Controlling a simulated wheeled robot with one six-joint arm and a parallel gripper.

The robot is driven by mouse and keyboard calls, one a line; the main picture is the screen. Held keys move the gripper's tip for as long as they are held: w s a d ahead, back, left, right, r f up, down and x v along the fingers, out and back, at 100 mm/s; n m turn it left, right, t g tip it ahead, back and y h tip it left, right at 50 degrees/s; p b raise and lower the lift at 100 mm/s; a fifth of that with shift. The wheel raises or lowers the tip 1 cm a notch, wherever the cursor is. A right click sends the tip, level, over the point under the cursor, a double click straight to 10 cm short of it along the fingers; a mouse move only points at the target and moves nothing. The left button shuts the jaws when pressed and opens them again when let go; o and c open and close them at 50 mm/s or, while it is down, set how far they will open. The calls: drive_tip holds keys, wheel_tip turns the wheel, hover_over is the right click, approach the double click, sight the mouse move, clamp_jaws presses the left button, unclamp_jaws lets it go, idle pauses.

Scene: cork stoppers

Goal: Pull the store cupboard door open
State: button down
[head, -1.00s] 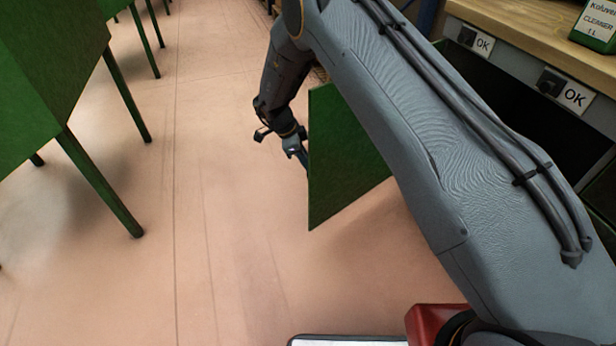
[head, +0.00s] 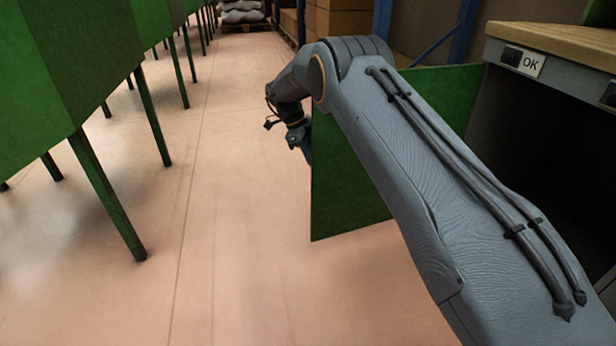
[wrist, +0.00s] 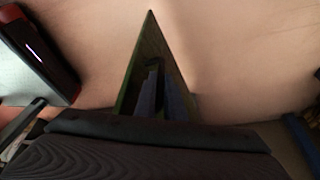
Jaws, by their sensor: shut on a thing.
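The store cupboard door (head: 345,190) is a green panel standing swung out from the cupboard into the aisle, well open. Its far part shows beyond my arm, near the cupboard's dark open inside (head: 545,140). My gripper (head: 306,156) is at the door's free left edge, shut on the door. In the wrist view the door (wrist: 150,35) is seen nearly along its edge, with my gripper's fingers (wrist: 158,98) against it. The handle cannot be made out. My arm hides the middle of the door.
Green panels on legs (head: 85,60) line the left side of the aisle. The pinkish floor (head: 240,200) between them and the door is clear. A wooden worktop (head: 550,40) with an OK label tops the cupboard at right. Boxes (head: 340,20) and stacked sacks (head: 240,10) stand far back.

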drive_tip(key=shift+w+d+b, duration=0.3)
drive_tip(key=shift+w+b, duration=0.1)
drive_tip(key=shift+w, duration=0.2)
drive_tip(key=c, duration=2.1)
unclamp_jaws()
drive_tip(key=shift+a+r, duration=0.1)
drive_tip(key=p+v, duration=0.1)
drive_tip(key=v, duration=0.6)
drive_tip(key=shift+a+r, duration=0.25)
drive_tip(key=shift+r, duration=0.05)
drive_tip(key=shift+w, duration=0.1)
